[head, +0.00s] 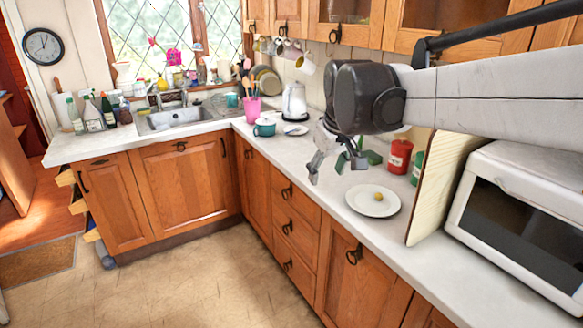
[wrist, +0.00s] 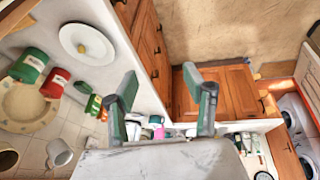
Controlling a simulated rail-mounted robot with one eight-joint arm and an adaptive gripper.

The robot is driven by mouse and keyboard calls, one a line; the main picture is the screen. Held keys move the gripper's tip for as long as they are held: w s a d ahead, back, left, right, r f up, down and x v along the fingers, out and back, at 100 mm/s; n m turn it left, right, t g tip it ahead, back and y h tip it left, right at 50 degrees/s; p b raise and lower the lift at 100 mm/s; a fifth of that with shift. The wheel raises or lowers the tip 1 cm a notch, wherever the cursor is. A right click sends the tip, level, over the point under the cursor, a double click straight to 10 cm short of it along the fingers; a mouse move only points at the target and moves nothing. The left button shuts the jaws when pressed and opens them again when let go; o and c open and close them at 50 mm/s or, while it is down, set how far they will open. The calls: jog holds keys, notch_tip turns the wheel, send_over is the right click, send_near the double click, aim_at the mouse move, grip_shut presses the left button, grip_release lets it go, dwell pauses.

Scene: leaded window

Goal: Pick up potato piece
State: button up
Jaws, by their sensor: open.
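The potato piece (head: 378,197) is a small yellow-brown lump on a white plate (head: 360,207) on the right-hand counter. In the wrist view the potato piece (wrist: 81,48) lies near the middle of the plate (wrist: 68,36), at the upper left. My gripper (head: 337,175) is open and empty above the counter, up and to the left of the plate in the head view. In the wrist view both fingers of my gripper (wrist: 166,98) show spread apart with nothing between them. The potato piece is apart from the fingers.
A white microwave (head: 525,215) and an upright cream board (head: 440,185) stand right of the plate. Red (head: 400,156) and green canisters stand behind it. A teal mug (head: 264,127), pink cup (head: 252,110) and white kettle (head: 295,102) stand farther back. Counter left of the plate is clear.

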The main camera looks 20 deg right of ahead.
jog(key=w+d+g, duration=0.1)
jog(key=w+d, duration=0.7)
jog(key=d, duration=0.2)
jog(key=n+g+y+p, duration=0.1)
jog(key=n+g+p, duration=0.1)
jog(key=g+p, duration=0.15)
send_over(379, 194)
jog(key=f, duration=2)
jog(key=shift+w+d+f, duration=0.1)
jog(key=shift+d+f, duration=0.2)
jog(key=shift+f, duration=0.1)
jog(key=shift+a+f+p, duration=0.15)
jog(key=shift+f+p, duration=0.25)
jog(key=shift+f, duration=0.95)
jog(key=shift+a+f+p, duration=0.1)
jog(key=shift+f+p, duration=0.3)
jog(key=shift+f, duration=0.95)
jog(key=c, duration=1)
